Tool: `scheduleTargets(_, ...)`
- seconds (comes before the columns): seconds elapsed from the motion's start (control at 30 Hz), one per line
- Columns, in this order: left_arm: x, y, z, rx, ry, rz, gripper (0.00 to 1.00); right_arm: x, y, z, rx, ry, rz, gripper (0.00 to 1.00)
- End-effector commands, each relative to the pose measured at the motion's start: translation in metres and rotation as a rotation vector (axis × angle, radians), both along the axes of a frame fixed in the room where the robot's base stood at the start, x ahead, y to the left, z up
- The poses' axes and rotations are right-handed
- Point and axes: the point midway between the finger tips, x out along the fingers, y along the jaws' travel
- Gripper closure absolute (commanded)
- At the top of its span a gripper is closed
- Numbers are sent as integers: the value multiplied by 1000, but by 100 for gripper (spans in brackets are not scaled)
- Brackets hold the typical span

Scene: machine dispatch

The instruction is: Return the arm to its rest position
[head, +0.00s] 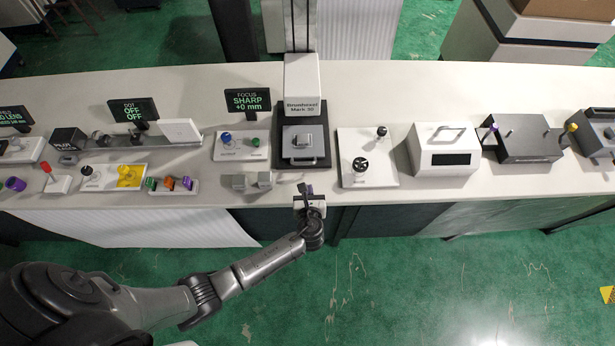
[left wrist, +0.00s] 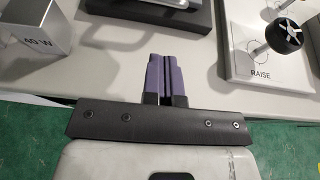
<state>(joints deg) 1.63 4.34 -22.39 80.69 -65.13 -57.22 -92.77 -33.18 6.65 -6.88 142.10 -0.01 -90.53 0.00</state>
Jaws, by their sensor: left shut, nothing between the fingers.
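My left arm comes in from the lower left in the head view. Its gripper (head: 307,188) is at the front edge of the long bench, in front of the dark-based machine labelled Brinellhaxel Mark 3 or similar. In the left wrist view the two purple-padded fingers (left wrist: 166,78) are closed together with nothing between them, near the bench edge. My right gripper does not show in either view.
The white bench (head: 365,100) carries the test machine (head: 302,85), grey blocks (head: 239,182), a white panel with a black handwheel (head: 367,180), a white box with a display (head: 444,165), and several small knobs and signs. The green floor (head: 430,290) in front is mostly clear.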

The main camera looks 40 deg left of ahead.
Motion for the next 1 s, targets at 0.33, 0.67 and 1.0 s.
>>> scheduleTargets(0.33, -34, -26, 18, 0, 0, -1, 100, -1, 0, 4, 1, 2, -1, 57)
scheduleTargets(0.67, -40, -30, 21, 0, 0, 0, 100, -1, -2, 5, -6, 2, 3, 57)
scheduleTargets(1.0, -43, -27, 20, -202, -151, 133, 100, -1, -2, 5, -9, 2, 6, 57)
